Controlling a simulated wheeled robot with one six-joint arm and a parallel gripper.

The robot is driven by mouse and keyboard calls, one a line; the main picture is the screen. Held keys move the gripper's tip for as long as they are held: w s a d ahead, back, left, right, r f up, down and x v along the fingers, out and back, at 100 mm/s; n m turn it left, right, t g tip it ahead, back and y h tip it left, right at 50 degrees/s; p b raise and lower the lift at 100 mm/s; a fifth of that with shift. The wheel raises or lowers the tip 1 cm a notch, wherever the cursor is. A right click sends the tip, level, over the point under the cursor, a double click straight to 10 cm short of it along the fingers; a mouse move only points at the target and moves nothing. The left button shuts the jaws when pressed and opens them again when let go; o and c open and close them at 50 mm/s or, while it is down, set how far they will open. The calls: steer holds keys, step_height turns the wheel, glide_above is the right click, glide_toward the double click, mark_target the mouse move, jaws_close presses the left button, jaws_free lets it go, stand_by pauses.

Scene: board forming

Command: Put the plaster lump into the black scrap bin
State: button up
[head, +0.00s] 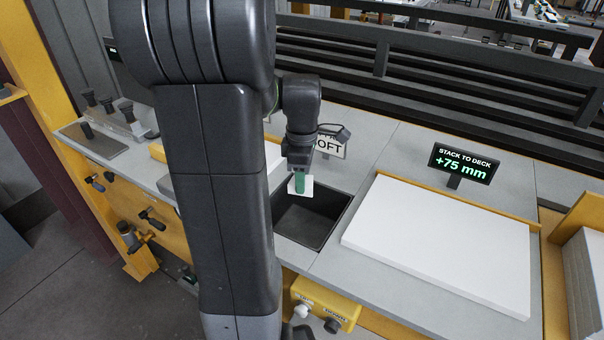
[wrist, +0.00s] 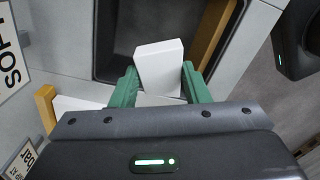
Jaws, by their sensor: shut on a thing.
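The plaster lump is a small white block (wrist: 160,62), which also shows in the head view (head: 307,187). My gripper (wrist: 160,78) is shut on it, with one green finger on each side. In the head view my gripper (head: 300,182) points down and holds the lump at the back left part of the black scrap bin's opening, seemingly above it. The black scrap bin (head: 318,232) is a square recess in the grey bench; its floor looks empty where I see it. It also shows in the wrist view (wrist: 106,45), beyond the lump. My arm hides the bin's left side.
A large white board (head: 440,240) lies right of the bin. A display reading "STACK TO DECK +75 mm" (head: 464,163) stands behind it. A sign ending in "OFT" (head: 333,147) stands behind the bin. A yellow control box (head: 325,304) is at the bench front.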

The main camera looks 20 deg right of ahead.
step_height(320, 180, down, 11)
steer(key=b, duration=0.7)
steer(key=shift+f, duration=0.1)
steer(key=o, duration=1.1)
steer(key=shift+c, duration=0.2)
step_height(320, 180, up, 14)
steer(key=shift+f+b, duration=0.1)
steer(key=shift+b, duration=0.35)
steer(key=shift+f, duration=0.15)
step_height(320, 180, down, 11)
steer(key=p, duration=0.2)
steer(key=shift+f, duration=0.2)
